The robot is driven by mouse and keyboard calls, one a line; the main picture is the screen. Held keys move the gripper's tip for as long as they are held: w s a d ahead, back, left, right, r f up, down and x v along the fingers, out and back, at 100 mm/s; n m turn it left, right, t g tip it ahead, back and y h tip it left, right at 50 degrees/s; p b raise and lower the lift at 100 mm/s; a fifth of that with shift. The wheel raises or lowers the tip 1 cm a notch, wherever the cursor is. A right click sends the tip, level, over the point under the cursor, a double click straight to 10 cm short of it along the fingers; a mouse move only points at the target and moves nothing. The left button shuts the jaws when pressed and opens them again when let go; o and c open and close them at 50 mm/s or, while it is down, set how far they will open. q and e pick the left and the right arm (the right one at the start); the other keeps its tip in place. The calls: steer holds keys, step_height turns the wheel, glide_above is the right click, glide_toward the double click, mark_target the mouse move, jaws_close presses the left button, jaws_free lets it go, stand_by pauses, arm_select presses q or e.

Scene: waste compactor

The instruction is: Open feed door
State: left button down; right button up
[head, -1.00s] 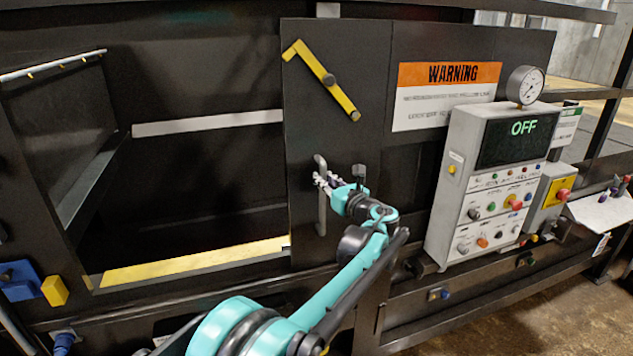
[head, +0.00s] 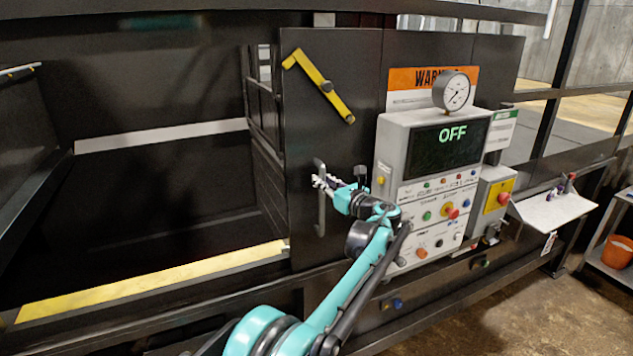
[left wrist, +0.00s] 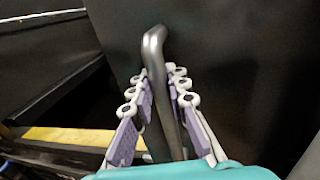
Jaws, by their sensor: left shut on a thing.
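The feed door (head: 335,100) is a dark flat panel with a yellow latch bar (head: 318,86) near its top left. The dark opening (head: 160,190) left of it is wide and uncovered. A grey vertical bar handle (head: 321,213) stands on the door's lower left part. My left gripper (head: 322,182) is shut on this handle at its upper half. In the left wrist view the handle (left wrist: 154,48) runs between the two purple-padded fingers of the gripper (left wrist: 157,88), its bent top showing beyond them. My right gripper is not in view.
A grey control box (head: 434,190) reading OFF, with a gauge (head: 452,91) on top, stands right of my arm and in front of the warning sign (head: 405,93). A yellow sill (head: 150,280) edges the opening. A small shelf (head: 555,208) and an orange bucket (head: 618,251) are far right.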

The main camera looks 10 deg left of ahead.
arm_select(q)
steer(key=shift+w+d, duration=0.1)
steer(key=shift+d, duration=0.1)
steer(key=c, duration=1.5)
jaws_free()
steer(key=shift+o, duration=0.2)
steer(key=v, duration=1.2)
